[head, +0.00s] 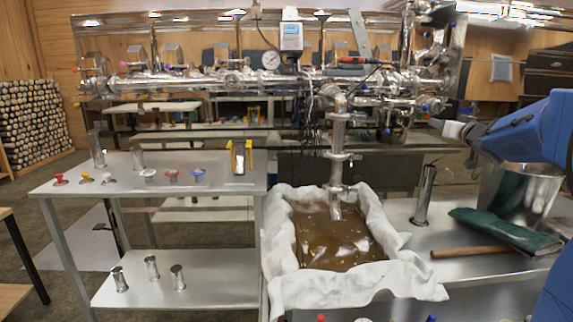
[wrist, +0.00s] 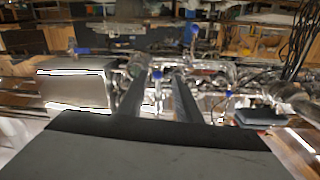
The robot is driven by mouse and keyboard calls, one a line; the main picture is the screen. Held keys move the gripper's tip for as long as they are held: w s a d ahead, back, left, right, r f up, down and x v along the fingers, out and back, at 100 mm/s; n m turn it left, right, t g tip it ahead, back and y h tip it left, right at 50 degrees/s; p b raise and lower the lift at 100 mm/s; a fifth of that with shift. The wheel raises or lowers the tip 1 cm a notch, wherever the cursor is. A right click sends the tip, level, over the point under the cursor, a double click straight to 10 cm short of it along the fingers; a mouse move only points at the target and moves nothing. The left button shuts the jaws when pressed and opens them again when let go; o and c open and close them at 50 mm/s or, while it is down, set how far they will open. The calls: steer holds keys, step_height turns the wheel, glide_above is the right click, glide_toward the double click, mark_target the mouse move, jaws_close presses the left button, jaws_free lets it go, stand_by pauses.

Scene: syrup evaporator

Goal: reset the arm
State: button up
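My blue arm (head: 525,130) reaches in from the right edge of the head view. Its grey end, my gripper (head: 447,128), points left in front of the steel piping. In the wrist view my gripper (wrist: 163,85) shows two dark fingers standing apart. No held object shows between them; only the background pipes and a blue-handled valve show through the gap. Whether the fingertips are close to the pipes cannot be told.
A cloth-lined pan of brown liquid (head: 340,243) stands below the steel pipe outlet (head: 337,150). A steel pot (head: 520,190), green gloves (head: 505,230) and a steel cylinder (head: 425,195) stand at right. A steel table (head: 220,180) holds coloured valve caps and a yellow-framed item (head: 240,157).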

steer(key=s+a+f+g, duration=0.4)
steer(key=s+a+f, duration=0.4)
steer(key=s, duration=0.8)
steer(key=s+a+f+n+g, duration=0.1)
steer(key=s+a+f+g, duration=0.3)
steer(key=s+a+f, duration=0.5)
steer(key=s+a+f+g, duration=0.5)
steer(key=s+a+f, duration=0.3)
steer(key=s, duration=1.7)
step_height(320, 180, down, 5)
steer(key=shift+s+a+r+n+y, duration=0.2)
steer(key=shift+n+y, duration=0.1)
steer(key=shift+n, duration=0.1)
